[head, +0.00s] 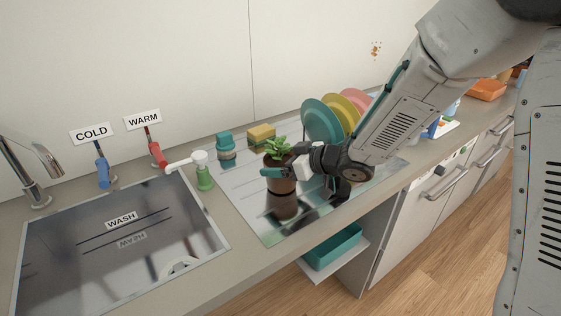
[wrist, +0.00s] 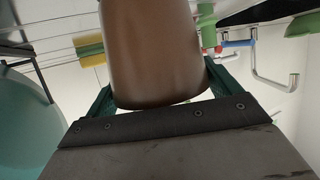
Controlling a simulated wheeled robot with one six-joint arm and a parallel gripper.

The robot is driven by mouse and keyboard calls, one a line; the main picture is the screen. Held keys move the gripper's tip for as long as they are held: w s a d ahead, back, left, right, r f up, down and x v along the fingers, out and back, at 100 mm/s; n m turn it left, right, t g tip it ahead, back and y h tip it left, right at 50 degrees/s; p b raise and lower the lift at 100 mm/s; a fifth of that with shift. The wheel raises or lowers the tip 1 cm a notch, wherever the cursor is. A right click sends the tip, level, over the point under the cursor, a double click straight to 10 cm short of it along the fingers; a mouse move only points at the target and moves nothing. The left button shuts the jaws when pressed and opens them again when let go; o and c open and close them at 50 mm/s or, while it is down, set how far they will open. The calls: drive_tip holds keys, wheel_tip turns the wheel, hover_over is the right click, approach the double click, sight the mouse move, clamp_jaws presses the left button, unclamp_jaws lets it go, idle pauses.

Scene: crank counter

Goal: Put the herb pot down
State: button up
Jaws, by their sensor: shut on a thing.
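The herb pot (head: 281,180) is a brown pot with a green leafy plant (head: 279,149), upright above the shiny drainboard (head: 235,190). My gripper (head: 280,171) is shut on it, with a teal finger showing across its front. In the wrist view the brown pot wall (wrist: 155,50) fills the space between the two teal fingers (wrist: 160,92). A dark brown reflection shows directly below the pot in the head view. I cannot tell whether the base touches the drainboard.
The sink (head: 110,255) is at left, with a green soap dispenser (head: 203,178) at its corner. A teal scrubber (head: 225,147), a yellow sponge (head: 261,133) and racked plates (head: 321,121) stand behind the pot. The drainboard's front left is clear.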

drive_tip(key=shift+f, duration=0.15)
drive_tip(key=o, duration=1)
